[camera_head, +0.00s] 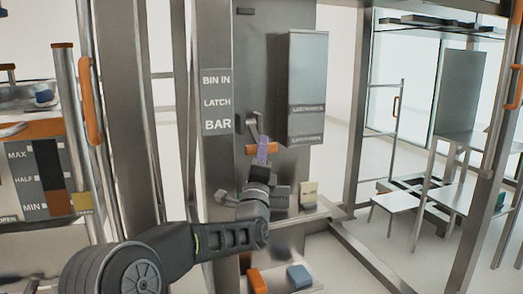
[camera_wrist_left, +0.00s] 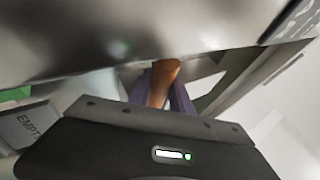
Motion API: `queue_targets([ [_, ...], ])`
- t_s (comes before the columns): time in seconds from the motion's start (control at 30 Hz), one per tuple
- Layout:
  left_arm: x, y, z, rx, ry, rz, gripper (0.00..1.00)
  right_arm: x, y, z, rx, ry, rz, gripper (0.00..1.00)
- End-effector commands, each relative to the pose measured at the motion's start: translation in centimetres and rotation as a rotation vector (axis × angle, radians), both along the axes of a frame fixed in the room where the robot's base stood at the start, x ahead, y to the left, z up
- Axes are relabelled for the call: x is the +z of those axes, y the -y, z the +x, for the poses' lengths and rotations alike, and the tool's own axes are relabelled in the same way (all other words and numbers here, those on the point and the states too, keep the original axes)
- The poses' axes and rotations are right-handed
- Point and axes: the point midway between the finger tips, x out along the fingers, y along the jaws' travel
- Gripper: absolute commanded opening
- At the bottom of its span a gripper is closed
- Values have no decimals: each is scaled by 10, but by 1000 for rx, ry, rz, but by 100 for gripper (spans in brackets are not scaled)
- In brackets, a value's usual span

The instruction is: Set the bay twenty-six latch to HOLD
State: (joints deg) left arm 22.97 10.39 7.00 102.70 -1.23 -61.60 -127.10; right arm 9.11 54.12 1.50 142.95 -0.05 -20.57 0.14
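The latch is a grey metal lever (camera_head: 253,126) with an orange handle (camera_head: 291,148) lying crosswise on the grey panel, beside the label plate (camera_head: 217,101) reading BIN IN, LATCH, BAR. My left gripper (camera_head: 263,150) reaches up to the handle, its purple fingers over the orange bar. In the left wrist view the orange handle (camera_wrist_left: 164,80) lies between the two purple fingers (camera_wrist_left: 165,95), which look closed on it, though their tips are partly hidden. No HOLD mark is legible. My right gripper is not in view.
A grey box (camera_head: 307,85) hangs right of the latch. Below is a ledge (camera_head: 290,219) with a small cream tag (camera_head: 309,192). Orange (camera_head: 257,281) and blue (camera_head: 299,276) blocks sit lower down. A MAX/HALF/MIN gauge (camera_head: 47,178) stands left. A metal post (camera_head: 350,110) stands right.

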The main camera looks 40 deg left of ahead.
Motion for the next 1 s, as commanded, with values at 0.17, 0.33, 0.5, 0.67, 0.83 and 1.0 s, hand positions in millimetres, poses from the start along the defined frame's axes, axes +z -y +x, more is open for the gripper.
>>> queue_targets([
  [0.17, 0, 0, 0, 0, 0, 0, 8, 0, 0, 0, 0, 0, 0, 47],
  [0.33, 0, 0, 0, 0, 0, 0, 0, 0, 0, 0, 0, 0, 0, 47],
  [0.5, 0, 0, 0, 0, 0, 0, 0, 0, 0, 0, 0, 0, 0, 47],
  [0.67, 0, 0, 0, 0, 0, 0, 0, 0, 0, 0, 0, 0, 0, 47],
  [0.83, 0, 0, 0, 0, 0, 0, 0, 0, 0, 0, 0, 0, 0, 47],
  [1.0, 0, 0, 0, 0, 0, 0, 0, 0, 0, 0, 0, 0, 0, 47],
])
